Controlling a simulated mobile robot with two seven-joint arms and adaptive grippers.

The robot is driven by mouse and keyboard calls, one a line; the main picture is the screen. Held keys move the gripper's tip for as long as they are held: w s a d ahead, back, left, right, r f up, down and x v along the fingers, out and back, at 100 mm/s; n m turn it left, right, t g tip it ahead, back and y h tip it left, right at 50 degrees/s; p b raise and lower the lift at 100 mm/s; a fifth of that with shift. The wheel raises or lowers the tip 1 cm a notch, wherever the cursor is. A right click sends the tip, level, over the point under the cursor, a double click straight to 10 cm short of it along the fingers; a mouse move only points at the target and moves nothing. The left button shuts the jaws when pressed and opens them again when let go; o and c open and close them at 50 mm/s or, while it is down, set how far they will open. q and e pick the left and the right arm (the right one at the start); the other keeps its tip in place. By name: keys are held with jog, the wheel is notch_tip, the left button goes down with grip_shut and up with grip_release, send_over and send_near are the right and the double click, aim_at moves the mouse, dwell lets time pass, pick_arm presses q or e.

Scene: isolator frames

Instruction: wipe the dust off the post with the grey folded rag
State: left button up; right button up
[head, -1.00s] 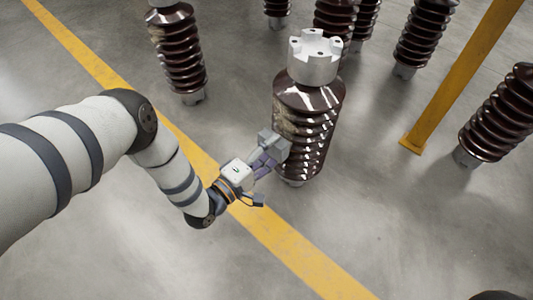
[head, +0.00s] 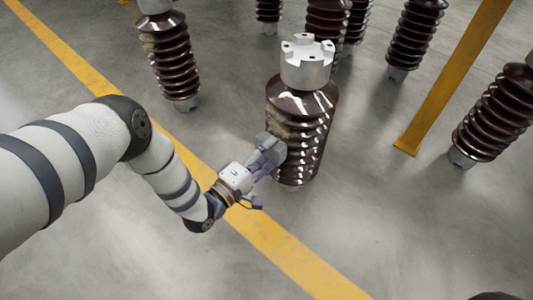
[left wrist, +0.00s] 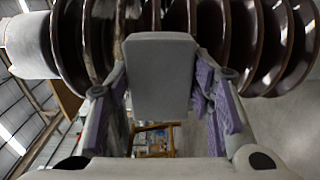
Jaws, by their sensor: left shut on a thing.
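The post (head: 318,112) is a dark brown, glossy ribbed insulator with a pale metal cap, upright on the floor at centre. A tan dust patch (head: 279,118) shows on its upper left side. My left gripper (head: 264,160) is shut on the grey folded rag (head: 271,147), which is at the post's left side below the visible dust. Contact with the ribs cannot be told for sure. In the left wrist view the rag (left wrist: 160,75) sits between the purple-padded fingers, in front of the post's ribs (left wrist: 235,40). My right gripper is not in view.
Similar insulators stand behind and beside; the left one (head: 172,60) also has a tan patch. A yellow beam (head: 450,80) rises at right, with another insulator (head: 495,112) beyond it. A yellow floor line (head: 290,250) runs diagonally.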

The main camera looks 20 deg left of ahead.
pick_arm(q)
jog(key=shift+w+d, duration=0.1)
jog(key=shift+w, duration=0.2)
jog(key=shift+r, duration=0.1)
